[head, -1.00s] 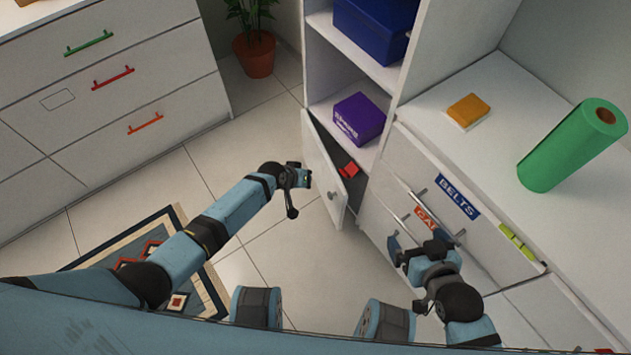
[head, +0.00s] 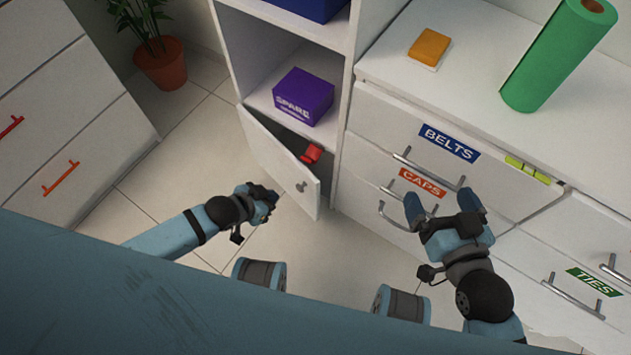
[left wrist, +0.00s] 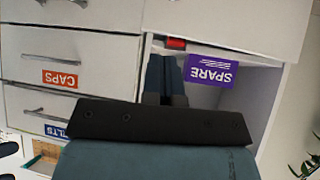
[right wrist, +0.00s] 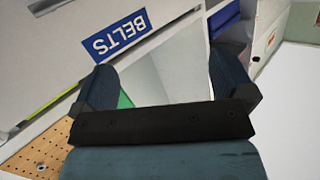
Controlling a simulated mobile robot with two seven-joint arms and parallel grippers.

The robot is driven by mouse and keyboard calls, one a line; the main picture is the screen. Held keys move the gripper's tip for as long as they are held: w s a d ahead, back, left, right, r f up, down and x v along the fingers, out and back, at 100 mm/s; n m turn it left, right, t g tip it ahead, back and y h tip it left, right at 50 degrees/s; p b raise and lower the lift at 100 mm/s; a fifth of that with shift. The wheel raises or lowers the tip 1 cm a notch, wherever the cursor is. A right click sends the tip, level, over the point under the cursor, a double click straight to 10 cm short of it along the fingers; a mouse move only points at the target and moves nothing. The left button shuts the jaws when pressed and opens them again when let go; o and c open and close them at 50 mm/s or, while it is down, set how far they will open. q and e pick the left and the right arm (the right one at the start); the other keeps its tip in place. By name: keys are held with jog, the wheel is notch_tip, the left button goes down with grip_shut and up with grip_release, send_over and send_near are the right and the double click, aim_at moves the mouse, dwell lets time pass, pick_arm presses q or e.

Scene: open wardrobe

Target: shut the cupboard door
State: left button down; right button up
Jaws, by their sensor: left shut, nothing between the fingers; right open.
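The white cupboard door (head: 270,150) stands ajar in the head view, swung out from the compartment below the purple box. A small knob (head: 301,187) sits near its free edge. A red item (head: 312,153) shows behind it, partly hidden. My left gripper (head: 274,196) is shut and empty, close to the outer face of the door; I cannot tell whether it touches. Its closed fingers (left wrist: 170,75) show in the left wrist view. My right gripper (head: 442,203) is open and empty, in front of the CAPS drawer (head: 375,165).
The purple SPARE box (head: 303,97) stands on the shelf above the door. The BELTS drawer (head: 400,120) and its handles lie right of the door. A green roll (head: 555,60) and an orange item (head: 430,46) sit on the top. Open floor lies left of the door.

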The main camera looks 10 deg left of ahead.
pick_arm(q)
jog(key=b, duration=0.5)
send_near(311, 181)
jog(key=x, duration=0.3)
jog(key=f+x, duration=0.1)
jog(key=x, duration=0.1)
jog(key=shift+s+a+f, duration=0.15)
jog(key=shift+f, duration=0.15)
jog(key=shift+w+d+r+b, duration=0.1)
jog(key=shift+w+d+b, duration=0.35)
jog(key=shift+w, duration=0.2)
pick_arm(e)
jog(key=shift+a+r+t+y, duration=0.45)
jog(key=shift+r+y, duration=0.05)
jog(key=shift+r, duration=0.3)
jog(key=shift+a+r+t+y, duration=0.4)
jog(key=shift+r+t+y, duration=0.1)
jog(key=shift+r, duration=0.35)
jog(key=shift+a+r+t+y, duration=0.45)
jog(key=shift+r+y, duration=0.05)
jog(key=shift+r, duration=0.3)
